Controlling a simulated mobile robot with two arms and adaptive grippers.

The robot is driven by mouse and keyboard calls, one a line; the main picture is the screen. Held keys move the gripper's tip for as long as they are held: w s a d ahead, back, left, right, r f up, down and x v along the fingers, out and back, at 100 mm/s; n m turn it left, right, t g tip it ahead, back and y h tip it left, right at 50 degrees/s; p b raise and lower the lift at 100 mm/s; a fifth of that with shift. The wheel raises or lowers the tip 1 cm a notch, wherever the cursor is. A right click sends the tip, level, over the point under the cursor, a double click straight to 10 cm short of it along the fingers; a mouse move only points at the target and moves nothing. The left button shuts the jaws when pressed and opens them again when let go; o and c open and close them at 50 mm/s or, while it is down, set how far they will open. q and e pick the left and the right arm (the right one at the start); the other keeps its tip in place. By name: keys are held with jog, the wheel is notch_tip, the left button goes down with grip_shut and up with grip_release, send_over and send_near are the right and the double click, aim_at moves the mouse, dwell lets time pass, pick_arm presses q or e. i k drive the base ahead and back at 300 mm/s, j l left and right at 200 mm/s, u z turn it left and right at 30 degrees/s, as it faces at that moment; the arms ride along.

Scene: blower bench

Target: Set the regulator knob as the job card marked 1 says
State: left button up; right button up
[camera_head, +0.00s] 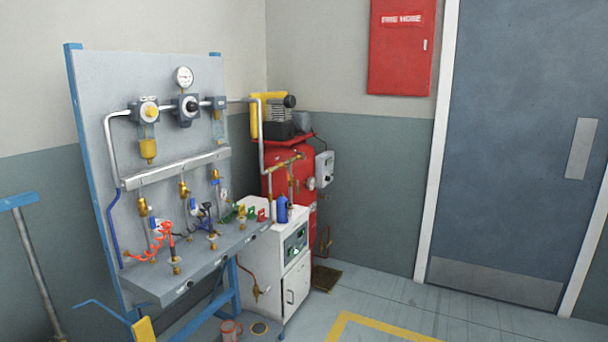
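The regulator (186,112) sits in the pipe run at the top of the grey bench panel, under a round white pressure gauge (183,78). A dark round knob (191,106) faces out from its front. Its setting and the gauge reading are too small to make out. I cannot make out a job card marked 1. Small green, yellow and red pieces (251,212) stand at the right end of the bench, too small to identify. Neither of my grippers is in view.
A filter with a yellow bowl (148,148) hangs left of the regulator. Hoses and brass fittings crowd the bench shelf (185,285). A white cabinet (297,285) and red compressor (285,165) stand at right. A blue-topped pole (33,265) is at left. The floor (440,312) before the door is clear.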

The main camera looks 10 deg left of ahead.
aim_at(191, 106)
jog(key=i, duration=1.1)
jog(key=i+l+u, duration=0.1)
jog(key=i, duration=1.05)
jog(key=i+l+u, duration=0.1)
jog(key=i+u, duration=0.35)
jog(key=i+l+u, duration=0.15)
jog(key=u, duration=0.25)
jog(key=i+l+u, duration=0.7)
jog(key=u, duration=0.2)
